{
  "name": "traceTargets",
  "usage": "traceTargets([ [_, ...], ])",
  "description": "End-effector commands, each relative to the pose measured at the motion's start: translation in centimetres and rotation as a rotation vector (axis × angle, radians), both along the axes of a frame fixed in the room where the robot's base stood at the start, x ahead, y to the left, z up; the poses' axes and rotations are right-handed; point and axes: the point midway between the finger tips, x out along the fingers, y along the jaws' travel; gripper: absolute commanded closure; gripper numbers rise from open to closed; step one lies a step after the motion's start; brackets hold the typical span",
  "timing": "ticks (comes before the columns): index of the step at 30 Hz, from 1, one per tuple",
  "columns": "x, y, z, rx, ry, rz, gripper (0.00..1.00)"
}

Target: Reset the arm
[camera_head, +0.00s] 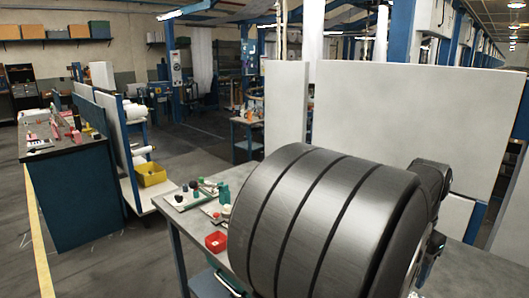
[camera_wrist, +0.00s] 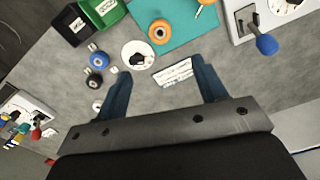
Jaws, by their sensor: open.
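My gripper (camera_wrist: 160,68) shows in the wrist view with its two blue fingers spread apart. Nothing is held between them. It points at a grey bench top (camera_wrist: 225,55), and a white printed label (camera_wrist: 172,73) lies in view between the fingertips. The gap between fingers and bench cannot be judged. In the head view my large dark arm link fills the front centre and right, and hides much of the bench. The fingers cannot be made out there.
An orange spool (camera_wrist: 160,32) lies on a teal mat (camera_wrist: 190,36). A white disc (camera_wrist: 128,48), blue-topped spools (camera_wrist: 98,59), a green bin (camera_wrist: 103,12) and a blue-knobbed lever (camera_wrist: 267,44) surround the fingers.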

Motion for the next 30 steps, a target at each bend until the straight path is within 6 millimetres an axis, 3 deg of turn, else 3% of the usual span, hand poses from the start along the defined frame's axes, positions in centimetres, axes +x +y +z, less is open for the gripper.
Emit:
traceTargets([
  [4,0.0,0.0,3.0,-0.003,-0.003,0.000,0.35],
  [6,-0.1,0.1,0.8,0.004,0.003,0.000,0.35],
  [30,-0.1,0.0,-15.1,0.001,0.002,0.000,0.35],
])
